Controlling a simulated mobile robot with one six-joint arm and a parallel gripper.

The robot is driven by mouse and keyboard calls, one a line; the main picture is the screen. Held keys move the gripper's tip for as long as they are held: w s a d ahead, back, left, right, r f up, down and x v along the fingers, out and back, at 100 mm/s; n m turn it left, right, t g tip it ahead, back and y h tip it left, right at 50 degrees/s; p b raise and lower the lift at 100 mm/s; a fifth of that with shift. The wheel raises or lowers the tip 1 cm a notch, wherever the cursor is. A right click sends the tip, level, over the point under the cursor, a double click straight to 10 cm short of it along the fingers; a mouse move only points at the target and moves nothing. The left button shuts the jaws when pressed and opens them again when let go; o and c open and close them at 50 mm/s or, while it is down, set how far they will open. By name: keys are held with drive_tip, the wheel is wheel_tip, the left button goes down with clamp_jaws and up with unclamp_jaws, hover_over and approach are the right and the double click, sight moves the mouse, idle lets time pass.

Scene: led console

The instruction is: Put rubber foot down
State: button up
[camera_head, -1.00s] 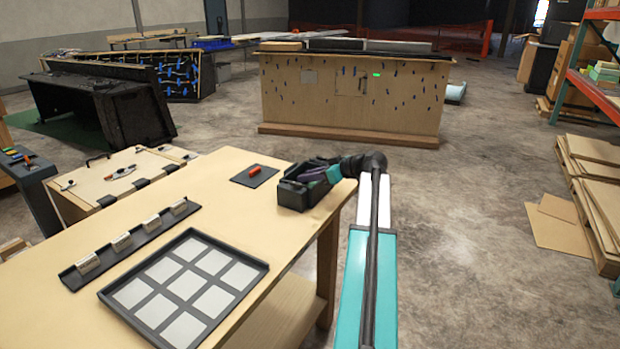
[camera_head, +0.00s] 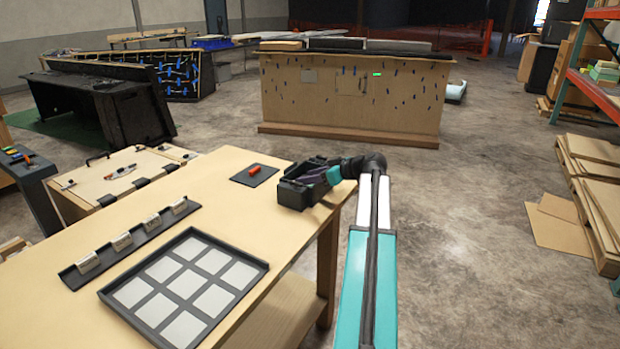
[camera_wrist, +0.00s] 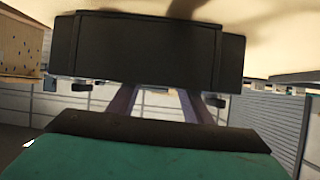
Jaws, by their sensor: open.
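My gripper (camera_head: 312,178), with purple fingers and a teal wrist, is at the dark open bin (camera_head: 292,197) on the table's far right corner. The gripper is open. In the wrist view, the two purple fingers (camera_wrist: 160,98) stand apart, and a broad black shape (camera_wrist: 145,50) covers their far ends. I cannot make out a rubber foot in either view; anything between the fingertips or inside the bin is hidden.
A dark tray (camera_head: 262,268) with several pale square pads lies on the wooden table (camera_head: 215,200). A dark strip (camera_head: 72,277) with several metallic cylinders is left of it. A small dark mat (camera_head: 242,178) holds a red cylinder (camera_head: 254,169). Bare tabletop lies between them.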

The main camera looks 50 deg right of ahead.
drive_tip(key=v, duration=1.2)
drive_tip(key=shift+b, duration=0.45)
